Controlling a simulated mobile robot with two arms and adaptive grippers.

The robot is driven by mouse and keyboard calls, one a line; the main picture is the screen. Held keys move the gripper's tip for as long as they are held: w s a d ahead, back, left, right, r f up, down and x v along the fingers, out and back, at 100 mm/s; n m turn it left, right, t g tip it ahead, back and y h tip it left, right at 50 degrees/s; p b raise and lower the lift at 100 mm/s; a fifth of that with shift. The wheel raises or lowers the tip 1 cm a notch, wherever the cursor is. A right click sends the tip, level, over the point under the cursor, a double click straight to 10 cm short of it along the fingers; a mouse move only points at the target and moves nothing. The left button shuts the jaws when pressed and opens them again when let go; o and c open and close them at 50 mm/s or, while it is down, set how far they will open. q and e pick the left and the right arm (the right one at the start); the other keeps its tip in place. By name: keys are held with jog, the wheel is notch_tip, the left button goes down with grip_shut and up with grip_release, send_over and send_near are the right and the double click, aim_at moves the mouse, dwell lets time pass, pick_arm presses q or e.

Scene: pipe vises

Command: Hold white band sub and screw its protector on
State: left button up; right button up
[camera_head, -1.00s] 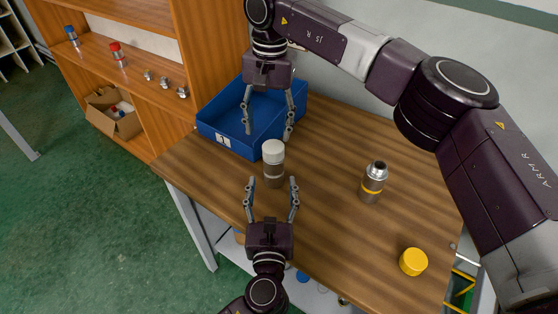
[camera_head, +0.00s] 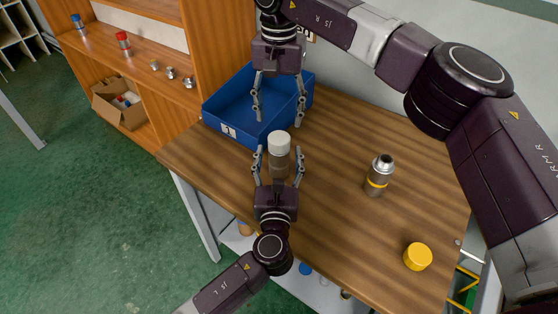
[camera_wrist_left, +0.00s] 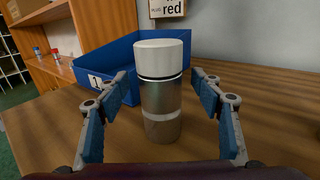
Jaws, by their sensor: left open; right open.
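The white band sub (camera_head: 279,166) stands upright on the table, a grey metal cylinder; its pale band shows in the left wrist view (camera_wrist_left: 162,118). The white protector (camera_head: 279,141) sits on its top, with a thin dark line under its rim in the left wrist view (camera_wrist_left: 162,58). How far it is screwed on cannot be told. My left gripper (camera_head: 278,151) is open, its fingers on either side of the sub, with gaps visible in the wrist view. My right gripper (camera_head: 278,120) is open and empty, pointing down above and behind the protector.
A blue bin (camera_head: 228,131) marked 1 stands just behind the sub. A yellow-banded sub (camera_head: 380,172) stands uncapped to the right, and a yellow protector (camera_head: 417,257) lies near the right edge. A wooden shelf (camera_head: 150,62) with small parts stands at left.

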pick_arm(q)
jog(key=shift+w, duration=0.7)
jog(key=shift+c, duration=0.6)
grip_shut()
